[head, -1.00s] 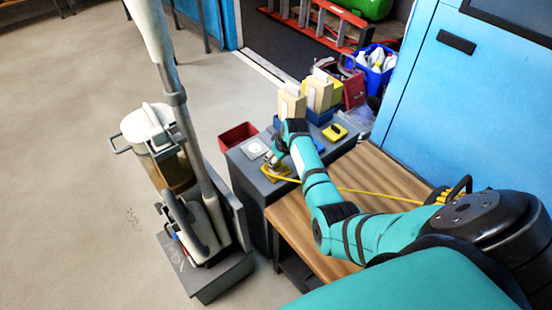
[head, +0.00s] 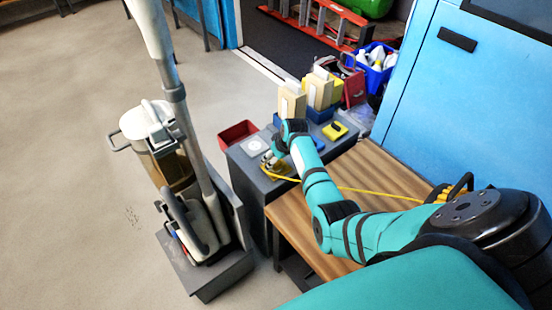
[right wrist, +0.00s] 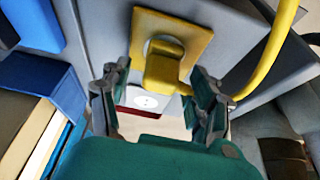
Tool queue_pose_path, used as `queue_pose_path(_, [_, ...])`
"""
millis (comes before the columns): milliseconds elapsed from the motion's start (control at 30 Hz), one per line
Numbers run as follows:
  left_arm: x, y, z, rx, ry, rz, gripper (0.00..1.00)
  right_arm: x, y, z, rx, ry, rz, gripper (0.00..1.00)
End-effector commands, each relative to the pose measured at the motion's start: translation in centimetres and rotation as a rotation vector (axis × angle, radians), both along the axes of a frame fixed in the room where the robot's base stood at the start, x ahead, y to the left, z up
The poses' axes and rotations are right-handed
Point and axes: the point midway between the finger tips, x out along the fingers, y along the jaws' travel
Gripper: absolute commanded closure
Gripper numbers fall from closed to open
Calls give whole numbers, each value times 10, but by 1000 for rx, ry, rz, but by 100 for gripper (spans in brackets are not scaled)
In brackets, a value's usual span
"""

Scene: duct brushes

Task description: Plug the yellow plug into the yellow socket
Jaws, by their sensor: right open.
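In the right wrist view the yellow plug (right wrist: 163,70) sits against the yellow socket plate (right wrist: 200,34), apparently in it; how deep it sits I cannot tell. The yellow cable (right wrist: 272,52) bends down from the upper right and passes behind my right finger. My right gripper (right wrist: 158,82) is open, with a finger on each side of the plug and gaps between. In the head view my right gripper (head: 269,160) is small, over the yellow socket plate (head: 280,172) on the grey cabinet. My left gripper is not in view.
The yellow cable (head: 375,192) runs across the wooden bench (head: 385,165). Cream-coloured blocks (head: 292,104) and a yellow-and-black item (head: 335,131) stand behind the gripper. A red bin (head: 238,133) stands beyond the cabinet. A vacuum-like machine (head: 160,150) stands at left, with open floor around it.

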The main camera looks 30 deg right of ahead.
Motion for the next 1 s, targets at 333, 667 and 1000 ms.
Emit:
queue_pose_path(333, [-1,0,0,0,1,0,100,-7,-1,19,-1,-3,1,39])
queue_pose_path(667, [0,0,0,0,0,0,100,-32,-3,78,-2,-2,1,39])
queue_pose_path(1000, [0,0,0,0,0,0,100,-46,-4,110,-1,0,1,39])
